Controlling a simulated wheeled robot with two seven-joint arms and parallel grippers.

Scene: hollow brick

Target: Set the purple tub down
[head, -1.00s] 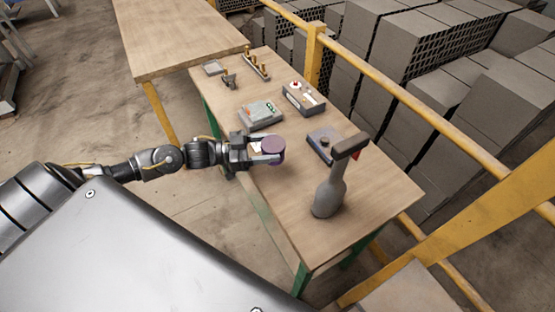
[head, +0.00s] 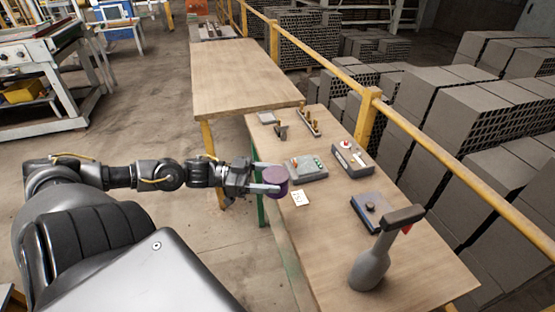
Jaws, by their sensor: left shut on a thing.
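The purple tub (head: 276,180) is a short round tub in the head view. My left gripper (head: 268,184) reaches in from the left and is shut on it. The tub is at the left edge of the near wooden table (head: 330,235). I cannot tell from this view how far above the tabletop it is. My right gripper is not in view.
A grey box with a green part (head: 309,168), a box with a red button (head: 350,158), a blue-grey box (head: 370,211) and a grey bottle-shaped tool (head: 372,262) stand on the table. A second table (head: 240,80) adjoins behind. A yellow rail (head: 420,143) runs along the right.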

